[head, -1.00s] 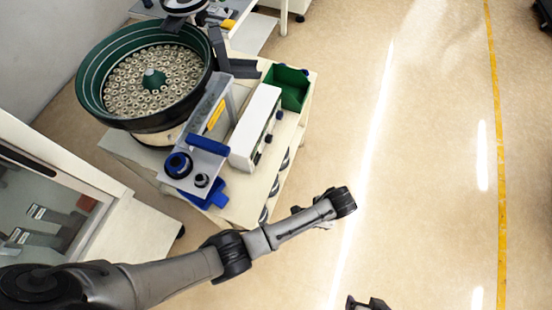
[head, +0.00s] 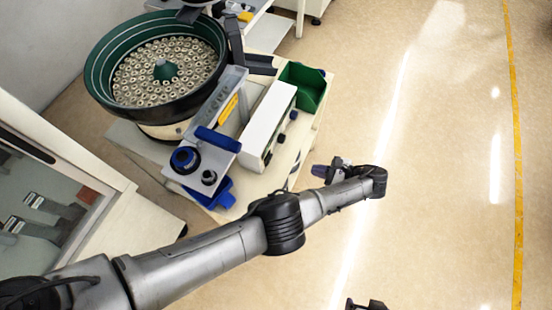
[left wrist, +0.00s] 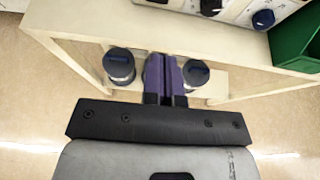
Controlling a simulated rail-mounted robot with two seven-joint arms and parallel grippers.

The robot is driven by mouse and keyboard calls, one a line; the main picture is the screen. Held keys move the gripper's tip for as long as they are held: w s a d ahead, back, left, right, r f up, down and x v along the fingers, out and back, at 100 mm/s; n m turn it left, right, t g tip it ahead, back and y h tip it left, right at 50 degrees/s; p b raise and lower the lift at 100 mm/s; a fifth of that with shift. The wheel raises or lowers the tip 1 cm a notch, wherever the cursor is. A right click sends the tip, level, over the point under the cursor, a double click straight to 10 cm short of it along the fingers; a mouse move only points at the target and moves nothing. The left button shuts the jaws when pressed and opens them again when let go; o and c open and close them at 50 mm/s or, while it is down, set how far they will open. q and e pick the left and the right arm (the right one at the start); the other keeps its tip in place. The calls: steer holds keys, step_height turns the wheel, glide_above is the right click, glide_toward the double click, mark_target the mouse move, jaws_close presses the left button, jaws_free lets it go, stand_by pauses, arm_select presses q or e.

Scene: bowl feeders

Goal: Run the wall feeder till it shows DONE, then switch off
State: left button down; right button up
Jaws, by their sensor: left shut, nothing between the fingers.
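A feeder with a green bowl (head: 96,78) full of small ring-like parts stands on a cream cart near the wall. Beside it is a white control box (head: 266,118) with dark knobs on its right side. In the left wrist view the box's knobbed face (left wrist: 238,12) shows at the top edge; no display text is readable. My left gripper (head: 318,171) is right of the cart, its fingers pointing toward it. Its purple fingers (left wrist: 164,62) are shut and empty, before the cart's edge and below the box. A dark part, perhaps my right gripper (head: 366,304), shows at the bottom edge; its jaws are unclear.
A green bin (head: 304,88) sits at the cart's far right corner. Dark blue-topped cylinders (left wrist: 119,66) are below the cart top. A blue-knobbed bracket (head: 186,160) is at the cart's front. A glazed cabinet (head: 60,170) stands left. Floor at right is clear.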

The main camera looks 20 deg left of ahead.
mark_target(269, 160)
arm_select(q)
steer(key=shift+f, duration=0.15)
steer(key=p+x, duration=0.1)
steer(key=x, duration=0.9)
steer(key=shift+s+a+r+p, duration=0.1)
steer(key=shift+a+r+p, duration=0.4)
steer(key=shift+a, duration=0.4)
steer(key=shift+a+r, duration=0.15)
steer(key=shift+a, duration=0.3)
steer(key=shift+a+r, duration=0.2)
steer(key=shift+a, duration=0.3)
